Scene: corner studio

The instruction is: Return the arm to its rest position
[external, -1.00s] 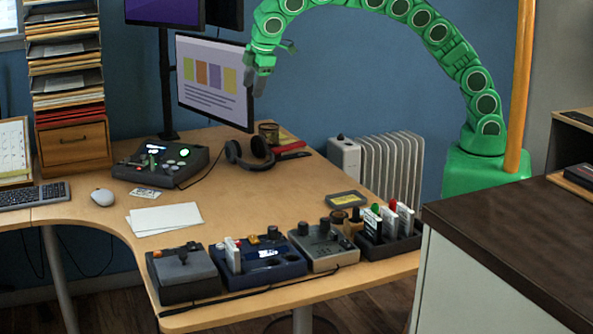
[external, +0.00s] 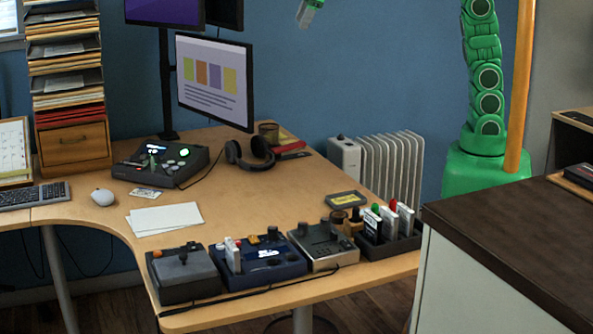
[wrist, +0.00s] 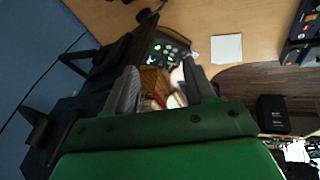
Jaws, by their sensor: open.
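My gripper (external: 309,14) hangs at the top edge of the external view, high above the desk, with most of the upper arm cut off by the frame. In the wrist view its two grey fingers (wrist: 160,68) are spread apart with nothing held between them. My green arm rises almost straight up from its base at the right, beside the orange post. The gripper touches nothing that I can see.
The monitor (external: 214,80) stands left of and below the gripper. The wooden desk (external: 255,205) holds headphones (external: 250,153), a button console (external: 160,163) and several devices along its front edge. A white radiator (external: 391,165) stands behind. The blue wall around the gripper is clear.

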